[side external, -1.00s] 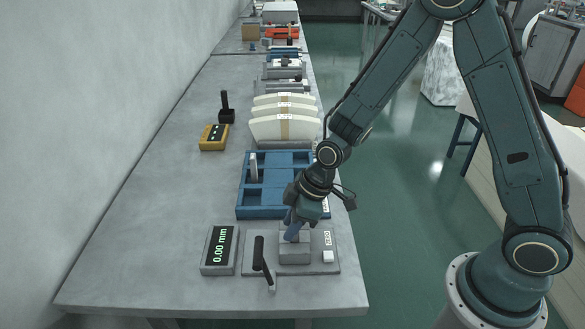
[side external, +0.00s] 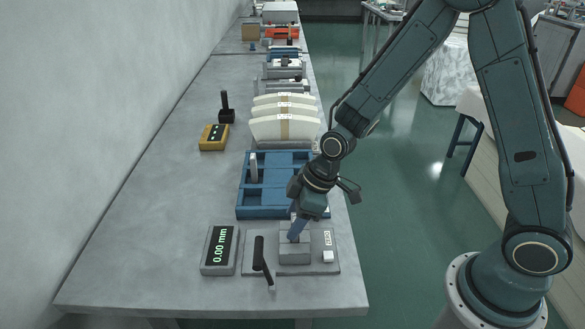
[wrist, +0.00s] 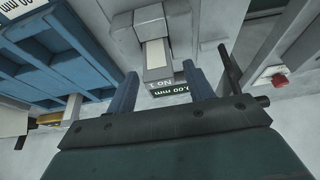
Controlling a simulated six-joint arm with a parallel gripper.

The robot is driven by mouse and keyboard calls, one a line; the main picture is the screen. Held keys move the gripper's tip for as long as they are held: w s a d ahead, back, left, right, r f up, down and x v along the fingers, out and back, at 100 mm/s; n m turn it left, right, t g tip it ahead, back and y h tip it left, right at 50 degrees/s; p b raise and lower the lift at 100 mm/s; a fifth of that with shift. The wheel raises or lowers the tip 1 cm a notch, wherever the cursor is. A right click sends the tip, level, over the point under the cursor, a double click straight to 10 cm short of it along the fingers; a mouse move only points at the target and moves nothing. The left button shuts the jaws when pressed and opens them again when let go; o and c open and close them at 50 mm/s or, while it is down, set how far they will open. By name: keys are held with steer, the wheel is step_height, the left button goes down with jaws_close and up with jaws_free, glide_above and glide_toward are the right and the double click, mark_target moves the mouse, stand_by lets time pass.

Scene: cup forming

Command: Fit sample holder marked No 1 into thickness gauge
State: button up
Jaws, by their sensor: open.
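In the wrist view, the pale sample holder (wrist: 157,60) with an upside-down No 1 label sits in the grey block of the thickness gauge (wrist: 149,20). In the side view, the gauge (side external: 295,252) stands at the bench's near end, and my gripper hides most of the holder. My gripper (side external: 295,236) is tilted just above the gauge block. In the wrist view, my gripper (wrist: 161,88) is open, with one blue finger to each side of the holder's labelled end and gaps between.
The gauge display (side external: 220,250) reads 0.00 mm. A black lever (side external: 260,254) stands at the gauge's left. The blue tray (side external: 244,205) behind holds an upright grey piece (side external: 254,167). A yellow device (side external: 213,137) is farther back. The bench's left side is clear.

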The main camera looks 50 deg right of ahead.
steer(key=v, duration=1)
steer(key=shift+r, duration=0.1)
stand_by(0.6)
steer(key=s+d+r+m+t+h, duration=0.1)
steer(key=s+d+r+m, duration=0.3)
steer(key=s, duration=0.5)
steer(key=s+d+r+m+t+h, duration=0.1)
steer(key=s+d+r+m, duration=0.3)
steer(key=s+r, duration=0.5)
steer(key=shift+r+m+h, duration=0.3)
steer(key=shift+m+h, duration=0.2)
steer(key=shift+h, duration=0.1)
steer(key=shift+s, duration=0.1)
